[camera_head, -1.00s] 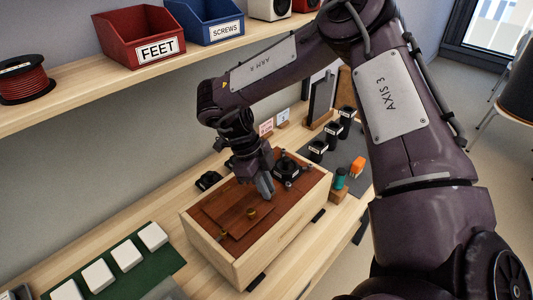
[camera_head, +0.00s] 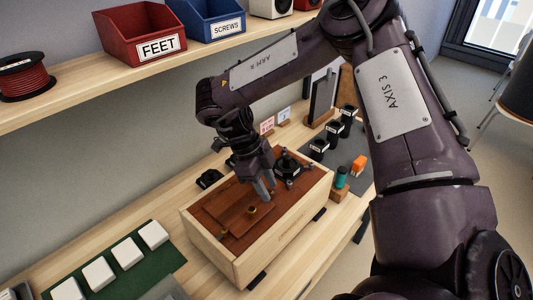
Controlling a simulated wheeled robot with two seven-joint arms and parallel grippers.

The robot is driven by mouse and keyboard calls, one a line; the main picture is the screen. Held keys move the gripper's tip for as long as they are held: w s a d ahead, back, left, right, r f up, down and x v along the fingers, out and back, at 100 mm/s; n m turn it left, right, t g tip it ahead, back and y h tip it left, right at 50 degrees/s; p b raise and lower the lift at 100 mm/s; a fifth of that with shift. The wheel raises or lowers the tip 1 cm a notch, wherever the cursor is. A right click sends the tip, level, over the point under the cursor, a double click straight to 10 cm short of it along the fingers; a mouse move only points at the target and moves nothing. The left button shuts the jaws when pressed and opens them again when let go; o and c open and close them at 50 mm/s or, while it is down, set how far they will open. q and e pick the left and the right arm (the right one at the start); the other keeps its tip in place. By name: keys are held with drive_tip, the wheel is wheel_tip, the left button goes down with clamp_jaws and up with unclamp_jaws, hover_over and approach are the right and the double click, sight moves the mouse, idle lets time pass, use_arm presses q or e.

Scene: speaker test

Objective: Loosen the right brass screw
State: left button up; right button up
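A wooden speaker box (camera_head: 285,238) lies on the bench with its red-brown face up. A brown panel (camera_head: 232,214) sits on that face. The right brass screw (camera_head: 252,210) stands near the panel's right end. Another brass piece (camera_head: 223,235) shows near the panel's lower left edge. My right gripper (camera_head: 265,198) points down over the box, just up and right of the right screw. Its two fingers show a narrow gap with nothing visible between them. The fingertips look apart from the screw. My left gripper is out of view.
A black round part (camera_head: 287,166) with small knobs sits at the box's far right end. White blocks (camera_head: 127,254) lie on a green mat at left. Black cups (camera_head: 333,131) and a green-topped bottle (camera_head: 341,177) stand right. A shelf with bins (camera_head: 140,37) overhangs behind.

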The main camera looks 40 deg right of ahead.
drive_tip(key=shift+w+r, duration=0.2)
drive_tip(key=shift+r, duration=0.1)
drive_tip(key=v, duration=0.5)
drive_tip(key=p+v, duration=0.2)
drive_tip(key=p, duration=0.2)
drive_tip(key=shift+p, duration=0.35)
drive_tip(key=shift+s+a, duration=0.1)
